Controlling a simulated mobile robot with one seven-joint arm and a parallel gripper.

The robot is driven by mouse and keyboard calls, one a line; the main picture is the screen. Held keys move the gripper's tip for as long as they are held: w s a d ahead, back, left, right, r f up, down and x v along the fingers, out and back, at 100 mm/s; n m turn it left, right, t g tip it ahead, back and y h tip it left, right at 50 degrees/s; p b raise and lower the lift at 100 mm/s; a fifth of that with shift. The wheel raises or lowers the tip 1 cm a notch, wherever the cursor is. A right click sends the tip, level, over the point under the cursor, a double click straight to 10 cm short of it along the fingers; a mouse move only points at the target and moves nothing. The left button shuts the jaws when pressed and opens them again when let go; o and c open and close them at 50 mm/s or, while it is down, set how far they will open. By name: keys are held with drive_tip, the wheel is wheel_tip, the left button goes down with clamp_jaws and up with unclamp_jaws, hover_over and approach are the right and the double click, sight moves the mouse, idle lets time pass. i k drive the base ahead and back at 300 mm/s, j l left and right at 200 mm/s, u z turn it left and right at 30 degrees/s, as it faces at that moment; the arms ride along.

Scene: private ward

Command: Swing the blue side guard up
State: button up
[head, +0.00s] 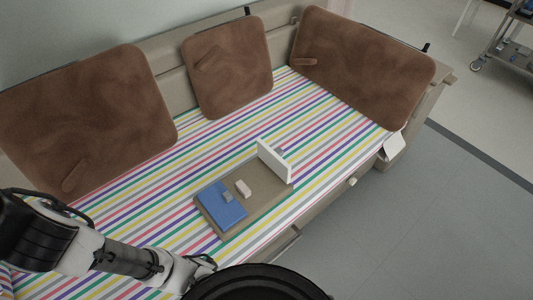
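The blue side guard (221,204) lies flat on the left part of a brown board (262,202). A small grey-blue tab (227,197) sits on it near its right edge. A white panel (274,161) stands upright at the board's right end. A small pale pink block (243,188) lies on the board between the two panels. My arm reaches in from the lower left, and its wrist is in front of and left of the board, apart from the guard. My gripper's fingers are not visible; the arm's end runs behind a dark round shape at the bottom edge.
The board rests on a striped mattress (150,215) with brown cushions (88,121) along the back and another (362,66) at the right. A pale rail with a knob (351,182) runs along the front edge. Grey floor is clear at right; a trolley (508,50) stands far right.

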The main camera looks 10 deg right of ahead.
sight(225, 209)
drive_tip(key=i+l+u, duration=0.1)
drive_tip(key=u, duration=0.4)
drive_tip(key=l+u, duration=0.35)
drive_tip(key=u, duration=0.15)
drive_tip(key=k+l+u, duration=0.1)
drive_tip(key=l+u, duration=0.4)
drive_tip(key=l, duration=0.5)
drive_tip(key=k+l, duration=0.1)
drive_tip(key=l, duration=0.5)
drive_tip(key=k+l, duration=0.1)
drive_tip(key=l, duration=0.55)
drive_tip(key=l+u, duration=0.1)
drive_tip(key=l, duration=0.5)
drive_tip(key=k, duration=0.05)
